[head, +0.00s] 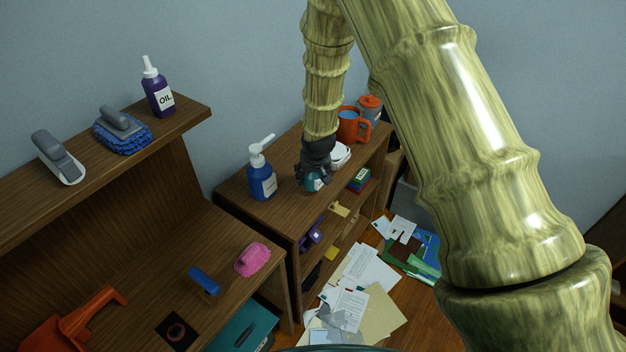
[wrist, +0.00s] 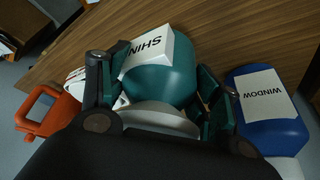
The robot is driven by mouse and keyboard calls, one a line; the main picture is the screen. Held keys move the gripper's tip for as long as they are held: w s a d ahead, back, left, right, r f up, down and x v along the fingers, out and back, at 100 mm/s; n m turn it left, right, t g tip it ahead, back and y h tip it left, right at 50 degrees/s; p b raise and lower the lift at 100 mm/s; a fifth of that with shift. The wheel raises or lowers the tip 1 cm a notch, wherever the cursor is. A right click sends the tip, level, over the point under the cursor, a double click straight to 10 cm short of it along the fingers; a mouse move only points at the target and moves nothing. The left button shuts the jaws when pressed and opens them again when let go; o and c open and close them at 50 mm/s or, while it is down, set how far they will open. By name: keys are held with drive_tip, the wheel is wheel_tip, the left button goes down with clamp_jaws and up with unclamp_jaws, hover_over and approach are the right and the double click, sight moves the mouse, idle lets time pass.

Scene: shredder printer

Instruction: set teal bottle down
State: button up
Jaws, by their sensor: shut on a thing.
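The teal bottle (wrist: 168,75) has a white label reading "SHIN" in the wrist view. My gripper (wrist: 160,95) is shut on it, with one finger on each side. In the head view, my gripper (head: 316,168) is low over the top of the small wooden shelf unit (head: 285,212), and a bit of the teal bottle (head: 314,184) shows beneath it. The bottle is at or just above the shelf top; I cannot tell whether it touches. Its upper part is hidden by my gripper.
A blue pump bottle (head: 261,178) labelled "WINDOW" (wrist: 266,108) stands close left of my gripper in the head view. An orange mug (head: 352,126), a white item (head: 341,155) and an orange-lidded container (head: 369,108) stand behind. Papers (head: 350,295) cover the floor.

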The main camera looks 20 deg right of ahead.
sight(313, 181)
drive_tip(key=shift+w+d+f+p, duration=0.15)
drive_tip(key=shift+f+p, duration=0.6)
drive_tip(key=shift+f, duration=0.95)
drive_tip(key=o, duration=1.2)
drive_tip(key=b+v, duration=0.2)
drive_tip(key=v, duration=1)
drive_tip(key=shift+b, duration=0.35)
drive_tip(key=s+f+g, duration=0.2)
drive_tip(key=s+f, duration=1)
drive_tip(key=f, duration=0.1)
drive_tip(key=s+f+g, duration=0.1)
drive_tip(key=s+f, duration=0.3)
drive_tip(key=s, duration=0.6)
drive_tip(key=s+f, duration=0.4)
drive_tip(key=s, duration=0.7)
drive_tip(key=s+f+n+g, duration=0.1)
drive_tip(key=s+f, duration=0.3)
drive_tip(key=s, duration=0.7)
drive_tip(key=shift+d+f+g+y, duration=0.25)
drive_tip(key=shift+f+g+y, duration=0.05)
drive_tip(key=shift+f, duration=0.1)
